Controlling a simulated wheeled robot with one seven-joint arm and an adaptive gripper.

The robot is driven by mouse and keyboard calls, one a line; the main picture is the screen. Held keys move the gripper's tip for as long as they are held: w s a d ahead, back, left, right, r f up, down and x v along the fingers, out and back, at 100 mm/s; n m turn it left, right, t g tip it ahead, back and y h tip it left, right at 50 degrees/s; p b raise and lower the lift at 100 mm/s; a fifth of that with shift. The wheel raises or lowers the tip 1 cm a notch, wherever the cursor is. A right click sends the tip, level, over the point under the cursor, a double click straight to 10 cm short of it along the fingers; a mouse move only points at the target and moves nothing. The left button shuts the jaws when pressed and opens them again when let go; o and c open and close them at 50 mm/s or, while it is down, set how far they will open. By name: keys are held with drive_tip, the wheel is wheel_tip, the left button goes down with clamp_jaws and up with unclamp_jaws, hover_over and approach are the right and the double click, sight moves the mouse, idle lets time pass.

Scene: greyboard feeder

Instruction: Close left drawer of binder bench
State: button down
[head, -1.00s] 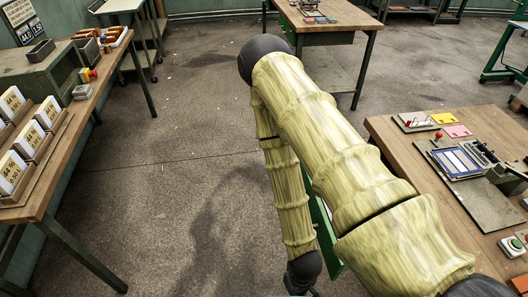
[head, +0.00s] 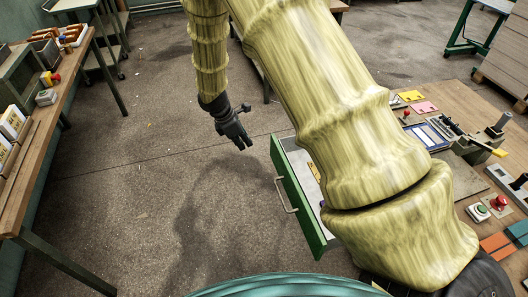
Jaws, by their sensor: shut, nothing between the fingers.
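An open drawer with a green front (head: 295,199) and a metal bar handle (head: 286,196) sticks out to the left from under the wooden bench (head: 462,97) on the right. Its light inside shows partly; my arm hides the rest and where it meets the bench. My gripper (head: 243,143) is black, hangs above the floor to the upper left of the drawer front, and is shut and empty. A clear gap lies between it and the drawer.
The bench top holds a red button box (head: 498,202), a green button box (head: 479,211), a clamp device and coloured cards. Another wooden bench (head: 60,110) stands at the left. The floor between the benches is clear.

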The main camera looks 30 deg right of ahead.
drive_tip(key=s+d+f+p, duration=0.1)
drive_tip(key=d+f+p, duration=0.2)
drive_tip(key=d+f, duration=0.5)
drive_tip(key=shift+s+f, duration=0.25)
drive_tip(key=shift+f, duration=0.1)
idle(0.6)
